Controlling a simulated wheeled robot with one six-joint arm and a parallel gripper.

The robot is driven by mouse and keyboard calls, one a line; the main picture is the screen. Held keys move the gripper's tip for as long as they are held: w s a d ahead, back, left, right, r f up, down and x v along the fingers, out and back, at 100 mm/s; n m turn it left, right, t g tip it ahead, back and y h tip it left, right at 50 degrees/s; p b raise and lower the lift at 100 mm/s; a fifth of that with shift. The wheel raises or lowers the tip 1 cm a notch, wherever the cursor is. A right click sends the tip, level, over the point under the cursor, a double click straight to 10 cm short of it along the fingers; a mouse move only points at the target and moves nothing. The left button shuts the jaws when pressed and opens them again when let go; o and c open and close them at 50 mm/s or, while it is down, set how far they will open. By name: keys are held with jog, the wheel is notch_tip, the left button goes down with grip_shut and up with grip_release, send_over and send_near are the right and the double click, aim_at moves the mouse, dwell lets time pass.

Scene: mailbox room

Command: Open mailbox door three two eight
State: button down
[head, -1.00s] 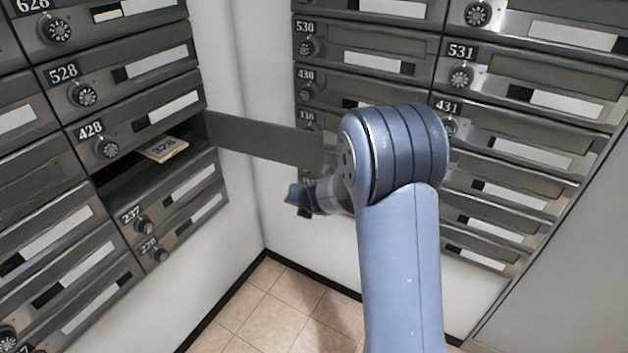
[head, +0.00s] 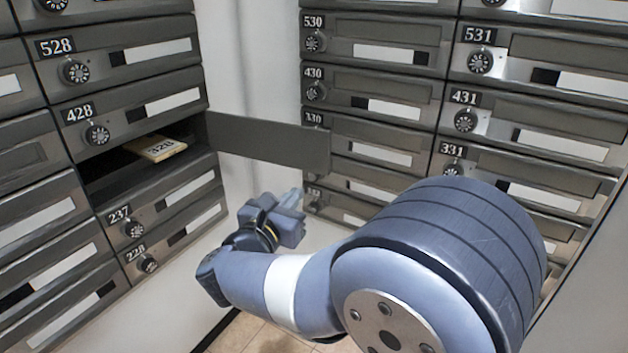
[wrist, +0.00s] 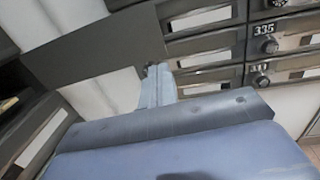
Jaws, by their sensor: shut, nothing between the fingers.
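The mailbox door (head: 268,143) below box 428 stands swung wide open, its bare inner side toward me, reaching from the left bank toward the right bank. The open compartment (head: 112,168) is dark inside and holds a pale card (head: 158,148) that reads 328. My gripper (head: 296,200) is shut and empty, below the door's free end and apart from it in the head view. In the wrist view the fingers (wrist: 158,82) point up near the grey door panel (wrist: 95,50); I cannot tell whether they touch it.
Box 428 (head: 140,110) is closed above the compartment, and box 237 (head: 165,200) is closed below it. The right bank (head: 385,80) of closed mailboxes stands behind the door's free end. White wall (head: 245,60) fills the corner, with tiled floor (head: 262,335) below.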

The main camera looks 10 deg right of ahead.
aim_at(326, 159)
jog(key=b+x, duration=0.1)
jog(key=x, duration=1.3)
